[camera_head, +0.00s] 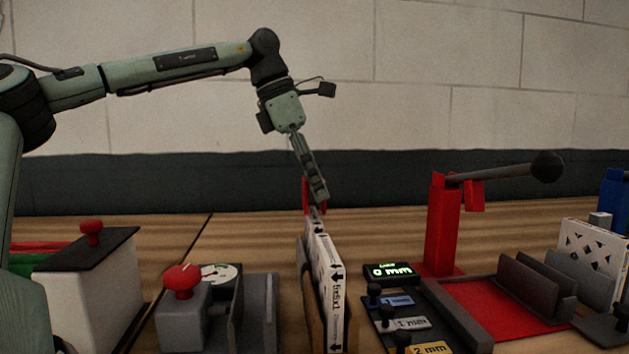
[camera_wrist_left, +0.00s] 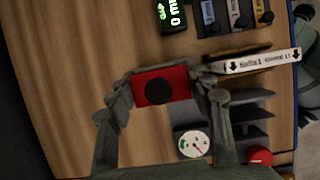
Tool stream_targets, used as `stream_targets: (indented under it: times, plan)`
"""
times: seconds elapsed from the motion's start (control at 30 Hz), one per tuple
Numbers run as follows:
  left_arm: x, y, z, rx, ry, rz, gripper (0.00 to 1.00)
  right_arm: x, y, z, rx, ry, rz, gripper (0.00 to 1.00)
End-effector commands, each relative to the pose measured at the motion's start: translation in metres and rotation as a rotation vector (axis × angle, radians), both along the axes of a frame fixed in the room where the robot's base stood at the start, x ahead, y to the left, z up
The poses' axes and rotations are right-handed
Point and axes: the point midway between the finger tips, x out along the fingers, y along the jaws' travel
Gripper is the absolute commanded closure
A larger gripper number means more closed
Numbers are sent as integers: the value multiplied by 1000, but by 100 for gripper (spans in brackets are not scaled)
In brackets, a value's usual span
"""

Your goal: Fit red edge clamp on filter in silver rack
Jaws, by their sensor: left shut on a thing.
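My left gripper (camera_head: 316,194) points down at the far end of the white filter (camera_head: 328,270). It is shut on the red edge clamp (camera_wrist_left: 150,86), which sits between both fingers in the wrist view and shows a dark round spot. In the head view the red clamp (camera_head: 306,191) is partly hidden by the fingers. The filter stands upright, with black arrows and print on its edge; it also shows in the wrist view (camera_wrist_left: 255,62). I cannot tell whether the clamp touches it. A grey slotted rack (camera_head: 262,310) stands left of the filter. My right gripper is not in view.
A red lever press (camera_head: 441,225) with a black knob stands to the right. A display (camera_head: 390,273) and several labelled thickness plates (camera_head: 412,324) lie before it. A white box (camera_head: 85,290) with a black lid and red knob stands left. A gauge (camera_head: 220,273) sits beside the rack.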

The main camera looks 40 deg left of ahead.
Motion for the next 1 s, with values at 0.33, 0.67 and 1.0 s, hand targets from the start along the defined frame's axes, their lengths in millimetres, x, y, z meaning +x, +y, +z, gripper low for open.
stream_targets:
  times: [0.33, 0.67, 1.0]
  plan:
    - [0, 0, 1, -1, -1, 0, 79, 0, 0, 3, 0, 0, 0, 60]
    - [0, 0, 0, -1, -1, 0, 79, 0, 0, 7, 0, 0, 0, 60]
    - [0, 0, -1, -1, -1, 0, 79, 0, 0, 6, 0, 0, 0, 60]
